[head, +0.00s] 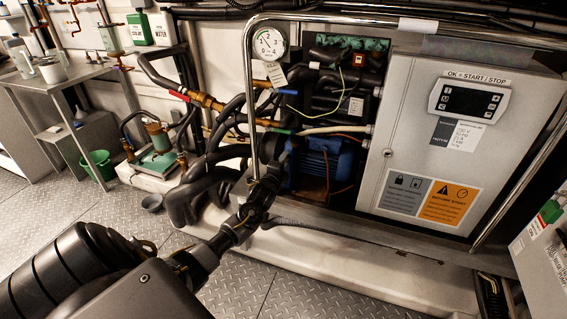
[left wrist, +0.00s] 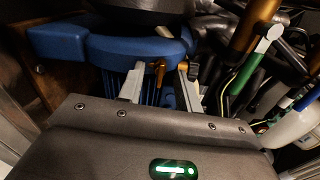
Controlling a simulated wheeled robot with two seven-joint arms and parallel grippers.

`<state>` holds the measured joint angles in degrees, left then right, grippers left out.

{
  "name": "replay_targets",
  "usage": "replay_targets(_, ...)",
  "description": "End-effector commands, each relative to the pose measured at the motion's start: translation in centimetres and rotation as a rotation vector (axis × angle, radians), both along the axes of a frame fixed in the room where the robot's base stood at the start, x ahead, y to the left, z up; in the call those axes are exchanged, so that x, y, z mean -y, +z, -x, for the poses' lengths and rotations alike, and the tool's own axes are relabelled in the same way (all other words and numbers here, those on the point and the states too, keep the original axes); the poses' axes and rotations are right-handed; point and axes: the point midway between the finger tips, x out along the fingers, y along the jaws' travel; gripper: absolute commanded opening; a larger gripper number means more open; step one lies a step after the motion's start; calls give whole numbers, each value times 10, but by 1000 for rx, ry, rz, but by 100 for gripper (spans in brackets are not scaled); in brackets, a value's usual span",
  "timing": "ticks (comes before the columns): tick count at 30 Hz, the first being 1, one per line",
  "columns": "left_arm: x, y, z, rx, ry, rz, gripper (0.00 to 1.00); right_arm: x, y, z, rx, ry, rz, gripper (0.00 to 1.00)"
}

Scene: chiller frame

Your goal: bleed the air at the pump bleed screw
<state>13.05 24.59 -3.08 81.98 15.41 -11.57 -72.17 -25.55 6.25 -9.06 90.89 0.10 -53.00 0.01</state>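The blue pump and motor (head: 322,160) sit low inside the chiller frame, left of the grey control box. My left gripper (head: 268,180) is in front of the pump's left end, and its dark body hides part of it. In the left wrist view, the blue pump body (left wrist: 105,48) fills the top. A small brass fitting (left wrist: 157,70), which looks like the bleed screw, shows between the fingertips of my left gripper (left wrist: 160,78). The fingers are apart, with gaps on both sides of the fitting. I cannot tell how far beyond the tips it lies. My right gripper is not in view.
A steel tube rail (head: 249,100) stands close beside my left gripper. Dark hoses (head: 190,200) crowd the left. A pressure gauge (head: 267,43) is above, and the grey control box (head: 415,140) is to the right. A green bucket (head: 97,165) stands on the floor.

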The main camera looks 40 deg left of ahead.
Motion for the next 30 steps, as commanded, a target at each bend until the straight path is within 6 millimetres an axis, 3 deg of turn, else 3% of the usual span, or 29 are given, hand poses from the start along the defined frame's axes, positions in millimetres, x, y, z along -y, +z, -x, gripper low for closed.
replay_targets(18,33,-1,93,-2,-2,0,34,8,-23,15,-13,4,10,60)
replay_targets(30,35,0,101,-1,0,0,34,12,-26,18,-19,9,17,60)
